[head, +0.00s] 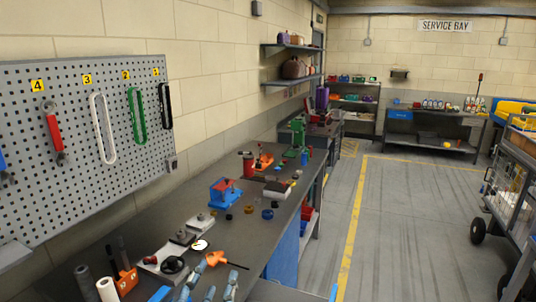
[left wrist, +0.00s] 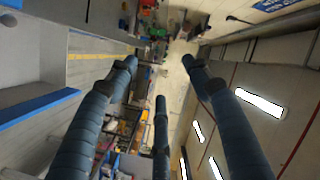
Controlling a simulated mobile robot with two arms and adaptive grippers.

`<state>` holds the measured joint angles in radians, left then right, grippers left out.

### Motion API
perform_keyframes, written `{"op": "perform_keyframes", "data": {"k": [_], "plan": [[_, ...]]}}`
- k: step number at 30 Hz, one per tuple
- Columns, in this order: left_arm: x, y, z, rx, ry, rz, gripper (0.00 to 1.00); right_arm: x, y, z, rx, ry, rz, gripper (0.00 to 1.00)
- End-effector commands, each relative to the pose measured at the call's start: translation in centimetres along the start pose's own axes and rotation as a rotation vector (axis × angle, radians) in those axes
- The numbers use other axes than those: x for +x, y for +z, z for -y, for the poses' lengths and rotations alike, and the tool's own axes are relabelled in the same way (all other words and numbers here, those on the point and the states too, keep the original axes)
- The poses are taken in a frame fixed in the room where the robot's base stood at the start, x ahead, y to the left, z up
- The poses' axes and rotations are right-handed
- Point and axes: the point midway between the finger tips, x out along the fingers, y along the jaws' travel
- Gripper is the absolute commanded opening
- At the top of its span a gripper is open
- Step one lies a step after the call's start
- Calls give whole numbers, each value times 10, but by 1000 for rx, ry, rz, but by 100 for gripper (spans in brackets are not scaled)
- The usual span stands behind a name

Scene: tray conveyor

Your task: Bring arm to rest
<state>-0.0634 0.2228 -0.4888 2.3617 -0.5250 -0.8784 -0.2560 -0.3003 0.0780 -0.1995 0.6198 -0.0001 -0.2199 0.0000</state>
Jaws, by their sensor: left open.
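My left gripper (head: 212,280) shows at the bottom edge of the head view, in front of the near part of the workbench (head: 130,236). Its blue-grey fingers point up in the picture, and the arm behind them is mostly out of frame. In the left wrist view, the fingers of the left gripper (left wrist: 160,76) are spread apart with nothing between them. That view looks tilted onto its side, down the length of the room. My right gripper is in neither view.
An orange tool (head: 217,259), a white-grey tray (head: 165,262) and a blue fixture (head: 225,192) are on the bench. A pegboard (head: 75,130) with tools stands at left. A wire cart (head: 510,185) is at right. The floor (head: 405,225) between is clear.

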Motion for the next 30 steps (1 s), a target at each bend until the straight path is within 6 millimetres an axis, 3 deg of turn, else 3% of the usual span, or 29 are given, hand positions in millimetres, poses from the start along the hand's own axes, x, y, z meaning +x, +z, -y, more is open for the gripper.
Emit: {"op": "perform_keyframes", "data": {"k": [1, 3, 6, 9, 15, 21, 30], "plan": [[-9, 37, -18, -77, 58, 105, 50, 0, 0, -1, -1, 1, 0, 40], [-26, 82, -42, -177, 134, 245, 50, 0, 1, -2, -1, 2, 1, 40], [-62, 139, -77, -308, 233, 440, 50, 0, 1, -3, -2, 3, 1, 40], [-101, 180, -107, -413, 315, 610, 50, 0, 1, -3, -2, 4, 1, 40], [-175, 227, -148, -558, 433, 866, 50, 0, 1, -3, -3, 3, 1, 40], [-244, 251, -175, -658, 520, 1073, 50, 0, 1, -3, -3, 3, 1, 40], [-218, 322, -256, -648, 544, 1107, 50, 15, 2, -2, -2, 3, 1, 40]]}}
